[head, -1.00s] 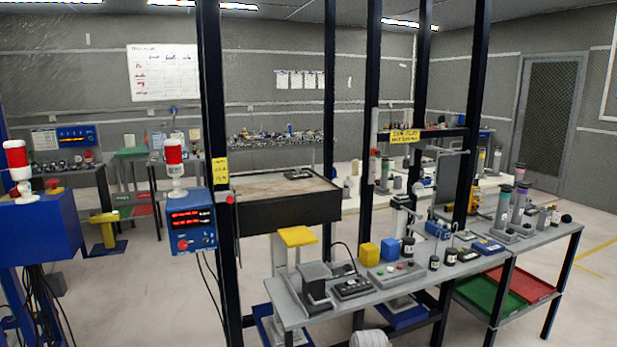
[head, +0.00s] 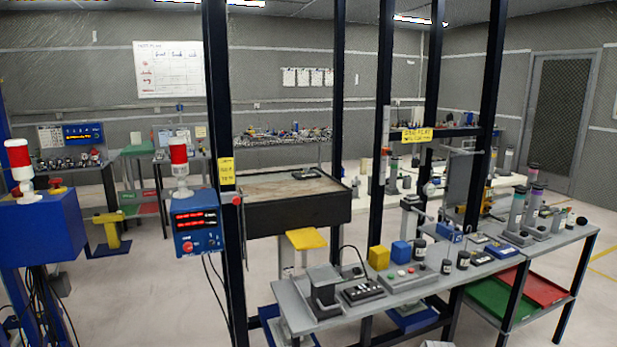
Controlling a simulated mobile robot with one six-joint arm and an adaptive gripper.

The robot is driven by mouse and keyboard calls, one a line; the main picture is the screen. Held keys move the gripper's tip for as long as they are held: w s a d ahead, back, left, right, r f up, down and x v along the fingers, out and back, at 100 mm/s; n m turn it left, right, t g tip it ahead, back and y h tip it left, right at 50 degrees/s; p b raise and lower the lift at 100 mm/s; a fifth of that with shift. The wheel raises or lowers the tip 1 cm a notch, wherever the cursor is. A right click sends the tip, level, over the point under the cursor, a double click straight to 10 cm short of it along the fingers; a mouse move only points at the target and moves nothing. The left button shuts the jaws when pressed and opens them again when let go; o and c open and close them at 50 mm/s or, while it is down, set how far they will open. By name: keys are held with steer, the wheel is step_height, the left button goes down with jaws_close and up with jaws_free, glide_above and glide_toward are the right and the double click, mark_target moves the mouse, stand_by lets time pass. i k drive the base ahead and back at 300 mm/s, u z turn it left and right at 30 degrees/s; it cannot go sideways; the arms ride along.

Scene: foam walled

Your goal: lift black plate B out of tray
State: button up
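A dark-walled tray (head: 298,212) with a tan, mottled floor stands behind the near bench, between the dark posts. A small dark flat item (head: 307,174) lies at its back right; it may be black plate B, but it is too small to tell and I see no letter on it. My gripper is not in view. A pale rounded part at the bottom edge, right of the middle, may be part of my arm; it shows no fingers.
Tall dark posts (head: 218,150) stand before the tray. The near grey bench (head: 330,310) carries blocks, jars and devices. A blue control box (head: 195,222) is at left; red (head: 541,287) and green (head: 500,299) trays sit under the bench.

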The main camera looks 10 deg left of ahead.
mark_target(307, 175)
steer(key=z, duration=0.05)
steer(key=i, duration=0.95)
